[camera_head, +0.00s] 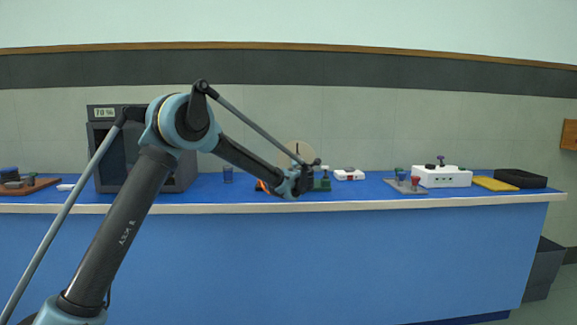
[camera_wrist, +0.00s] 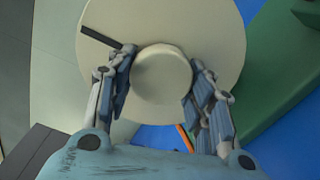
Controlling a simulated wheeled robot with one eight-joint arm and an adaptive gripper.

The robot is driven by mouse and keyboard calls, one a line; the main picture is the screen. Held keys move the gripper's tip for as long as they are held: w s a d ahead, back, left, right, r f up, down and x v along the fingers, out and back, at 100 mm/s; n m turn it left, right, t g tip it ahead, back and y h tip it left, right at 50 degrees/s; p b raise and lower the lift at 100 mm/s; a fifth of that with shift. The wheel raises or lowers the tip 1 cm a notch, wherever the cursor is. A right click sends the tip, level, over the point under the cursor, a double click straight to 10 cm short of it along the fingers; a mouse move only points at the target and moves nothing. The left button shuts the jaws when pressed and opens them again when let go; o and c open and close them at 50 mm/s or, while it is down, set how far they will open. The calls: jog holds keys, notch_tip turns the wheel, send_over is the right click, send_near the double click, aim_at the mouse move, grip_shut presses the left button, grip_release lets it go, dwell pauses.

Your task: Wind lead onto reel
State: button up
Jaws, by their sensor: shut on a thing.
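A large pale cream reel (camera_wrist: 215,30) shows in the wrist view, with a round raised hub (camera_wrist: 163,70) at its middle. A thin dark bar lies across the reel's left side. My gripper (camera_wrist: 160,88) has its two fingers on either side of the hub and is shut on it. In the head view the reel (camera_head: 298,150) stands on the bench behind my gripper (camera_head: 302,180), which hides part of it. A bit of orange (camera_wrist: 185,138), perhaps the lead, shows below the reel between my fingers; how it runs is hidden.
A green block or stand (camera_wrist: 285,60) is close to the reel's right in the wrist view.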

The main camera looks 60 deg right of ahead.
jog(key=shift+w, duration=0.4)
jog(key=o, duration=1.5)
jog(key=shift+s, duration=0.15)
jog(key=v, duration=1.2)
